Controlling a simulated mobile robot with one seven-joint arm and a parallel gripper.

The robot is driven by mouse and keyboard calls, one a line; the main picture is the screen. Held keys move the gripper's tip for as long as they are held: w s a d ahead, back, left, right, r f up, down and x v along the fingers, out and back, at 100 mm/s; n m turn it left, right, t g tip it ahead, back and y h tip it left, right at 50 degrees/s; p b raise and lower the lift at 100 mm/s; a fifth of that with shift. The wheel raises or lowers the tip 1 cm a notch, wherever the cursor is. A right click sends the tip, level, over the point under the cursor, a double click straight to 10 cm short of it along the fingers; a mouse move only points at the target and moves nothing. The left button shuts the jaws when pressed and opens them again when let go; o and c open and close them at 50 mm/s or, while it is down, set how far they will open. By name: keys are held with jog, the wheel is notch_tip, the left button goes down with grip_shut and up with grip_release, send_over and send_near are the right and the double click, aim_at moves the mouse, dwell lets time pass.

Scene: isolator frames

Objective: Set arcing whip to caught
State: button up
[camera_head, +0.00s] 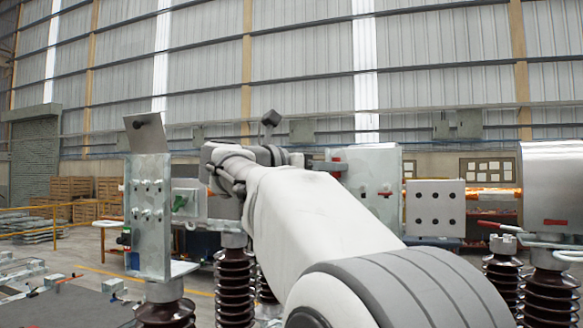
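My arm reaches from the lower right to the middle of the camera_head view, its wrist end in front of a grey metal block at the isolator. I cannot make out my gripper's fingers there, nor whether they touch anything. I cannot single out the arcing whip for sure. A small dark square head on a short stem (270,118) stands just above and behind my wrist. The isolator has a galvanised plate with bolts (150,215) at the left and another plate (372,185) right of my wrist. A red part (326,166) shows beside the right plate, partly hidden by my arm.
Brown ribbed insulators (235,290) stand under the isolator. At the right are a white plate with dark holes (435,208), a grey metal housing (550,185) and red-handled levers (555,222). Wooden crates (75,188) and a yellow rail (55,222) lie behind left.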

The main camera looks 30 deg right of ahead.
grip_shut()
dwell(1.2)
